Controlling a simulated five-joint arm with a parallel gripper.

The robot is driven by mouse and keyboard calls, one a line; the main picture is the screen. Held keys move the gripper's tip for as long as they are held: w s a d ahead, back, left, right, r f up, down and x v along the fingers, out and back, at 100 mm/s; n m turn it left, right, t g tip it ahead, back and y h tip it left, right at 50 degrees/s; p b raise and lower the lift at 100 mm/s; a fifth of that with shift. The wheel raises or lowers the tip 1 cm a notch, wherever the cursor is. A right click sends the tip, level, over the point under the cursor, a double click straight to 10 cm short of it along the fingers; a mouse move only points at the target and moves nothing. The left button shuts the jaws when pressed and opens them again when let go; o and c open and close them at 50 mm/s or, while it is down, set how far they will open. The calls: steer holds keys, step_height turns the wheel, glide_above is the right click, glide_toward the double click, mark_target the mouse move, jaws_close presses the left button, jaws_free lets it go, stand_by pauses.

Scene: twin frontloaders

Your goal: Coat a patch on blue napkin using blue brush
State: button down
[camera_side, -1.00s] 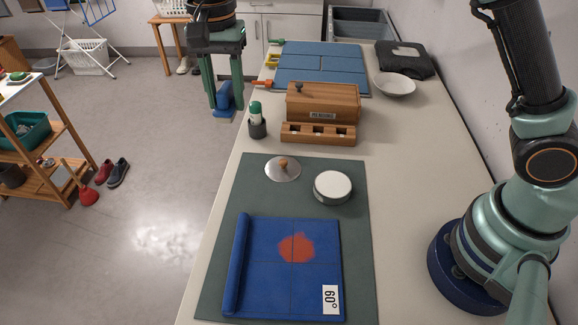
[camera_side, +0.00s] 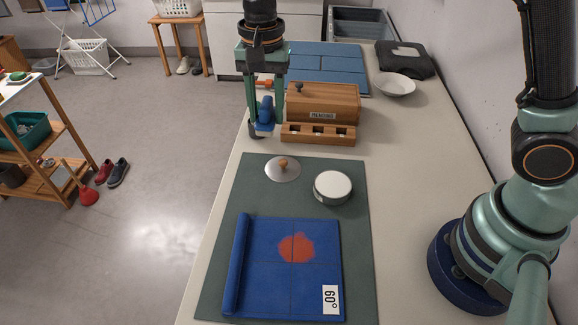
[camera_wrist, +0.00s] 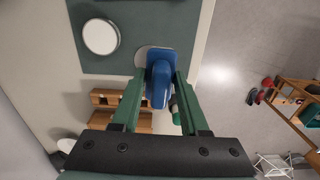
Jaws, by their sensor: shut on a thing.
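In the wrist view the blue brush (camera_wrist: 159,84) sits between the fingers of my gripper (camera_wrist: 160,76). The blue napkin (camera_side: 265,292) lies on the dark green mat (camera_side: 211,290), its left edge rolled up. An orange-red patch (camera_side: 297,248) marks its upper middle, and a white "60°" label its lower right corner. A round tin (camera_side: 332,188) with a white top face stands above the napkin. A metal lid with a wooden knob (camera_side: 283,168) lies beside it.
A wooden box (camera_side: 330,103) and a slotted wooden rack (camera_side: 318,134) stand beyond the mat. A dark cup (camera_side: 256,130) is partly hidden behind the brush. A white bowl (camera_side: 394,85) and blue panels (camera_side: 330,62) lie farther back.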

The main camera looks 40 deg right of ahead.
glide_above(333, 184)
step_height(333, 184, down, 7)
steer(key=shift+f, duration=2.85)
steer(key=shift+f, duration=0.6)
step_height(333, 184, up, 7)
stand_by(0.7)
steer(key=shift+r, duration=0.1)
stand_by(0.4)
